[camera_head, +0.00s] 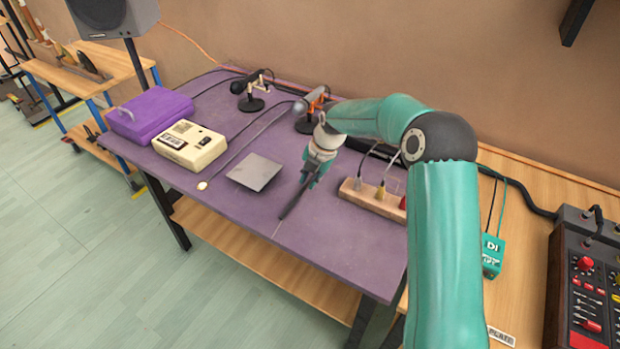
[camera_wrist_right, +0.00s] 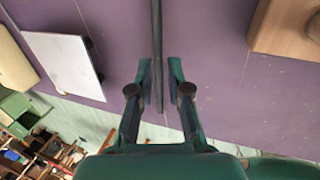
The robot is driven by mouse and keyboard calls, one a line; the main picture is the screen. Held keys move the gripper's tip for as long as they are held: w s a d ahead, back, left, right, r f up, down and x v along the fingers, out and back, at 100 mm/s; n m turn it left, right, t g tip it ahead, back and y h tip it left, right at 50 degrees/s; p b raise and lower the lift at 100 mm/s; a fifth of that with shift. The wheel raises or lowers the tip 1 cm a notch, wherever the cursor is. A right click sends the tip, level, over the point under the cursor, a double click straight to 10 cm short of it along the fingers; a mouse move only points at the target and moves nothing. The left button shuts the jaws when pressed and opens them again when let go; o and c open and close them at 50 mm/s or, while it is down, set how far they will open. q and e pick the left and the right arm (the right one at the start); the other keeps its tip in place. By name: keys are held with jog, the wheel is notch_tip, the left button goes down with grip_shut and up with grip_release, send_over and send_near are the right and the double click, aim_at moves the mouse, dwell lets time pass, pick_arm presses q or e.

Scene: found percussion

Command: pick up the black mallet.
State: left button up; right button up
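The black mallet (camera_head: 293,206) lies on the purple table top, pointing toward the front edge; its upper part is hidden behind my right gripper. In the right wrist view it shows as a thin dark rod (camera_wrist_right: 157,45) running down between the fingers. My right gripper (camera_head: 314,174) is low over the table at the rod. In the wrist view its two fingers (camera_wrist_right: 159,75) are apart, one on each side of the rod, with gaps showing. Whether the fingertips are level with the rod is hard to tell. My left gripper is not in view.
A grey metal plate (camera_head: 254,172) lies left of the mallet, and a wooden block with plugged cables (camera_head: 371,199) lies right.

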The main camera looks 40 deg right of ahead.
aim_at(305, 188)
jog(key=x, duration=0.3)
jog(key=shift+f, duration=0.1)
jog(key=shift+c, duration=0.3)
grip_shut()
